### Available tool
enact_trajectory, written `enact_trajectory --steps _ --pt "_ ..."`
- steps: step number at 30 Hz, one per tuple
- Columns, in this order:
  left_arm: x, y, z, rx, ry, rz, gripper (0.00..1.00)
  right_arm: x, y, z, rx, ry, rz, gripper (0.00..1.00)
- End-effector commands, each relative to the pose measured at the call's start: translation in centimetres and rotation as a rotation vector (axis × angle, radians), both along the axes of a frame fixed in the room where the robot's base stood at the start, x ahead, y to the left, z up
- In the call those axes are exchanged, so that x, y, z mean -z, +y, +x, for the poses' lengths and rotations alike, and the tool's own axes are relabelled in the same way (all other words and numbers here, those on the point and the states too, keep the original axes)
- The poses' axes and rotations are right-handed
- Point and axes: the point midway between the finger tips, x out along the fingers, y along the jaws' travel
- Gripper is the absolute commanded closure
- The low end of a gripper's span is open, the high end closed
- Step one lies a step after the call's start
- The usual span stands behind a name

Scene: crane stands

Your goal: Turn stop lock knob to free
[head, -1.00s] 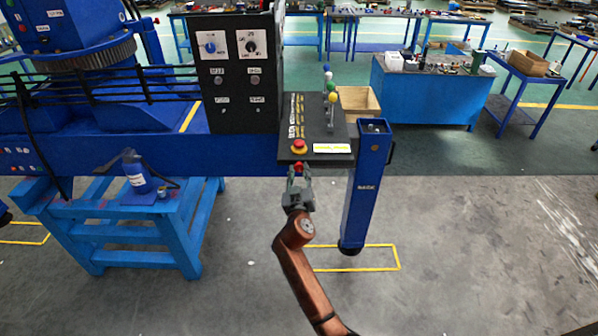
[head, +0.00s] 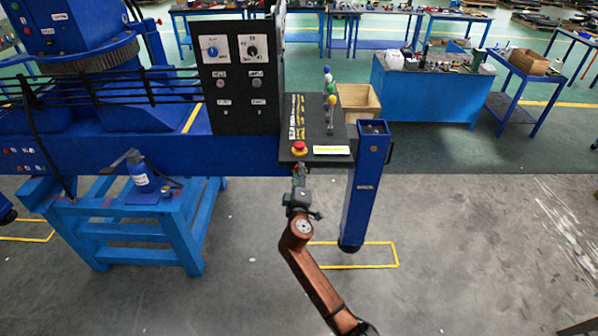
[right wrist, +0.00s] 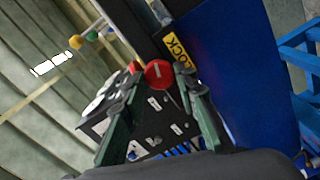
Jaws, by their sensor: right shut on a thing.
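The stop lock knob (right wrist: 158,74) is a round red knob with a pale bar across its face, in the right wrist view. It sits between my right gripper's two fingertips, and the gripper is shut on it. A yellow label reading LOCK (right wrist: 177,47) is beside the knob. In the head view my right gripper (head: 300,172) is just below the front edge of the black control panel (head: 318,128) and hides the knob there. My left gripper is not in view.
A red mushroom button (head: 299,148) stands on the panel just above my gripper. Levers with coloured balls (head: 331,90) rise behind it. A blue outrigger leg (head: 366,190) stands close on the right. The grey floor in front is clear.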

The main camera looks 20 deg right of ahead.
Motion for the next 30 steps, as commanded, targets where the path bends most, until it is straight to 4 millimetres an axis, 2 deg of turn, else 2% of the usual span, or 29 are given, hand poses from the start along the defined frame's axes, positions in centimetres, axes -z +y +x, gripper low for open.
enact_trajectory --steps 12,30 --pt "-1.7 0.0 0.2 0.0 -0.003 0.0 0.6 0.0 0.3 0.0 -0.005 0.075 -0.266 0.97" --pt "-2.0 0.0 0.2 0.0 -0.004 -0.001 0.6 0.2 0.4 0.0 -0.006 0.098 -0.345 0.97"
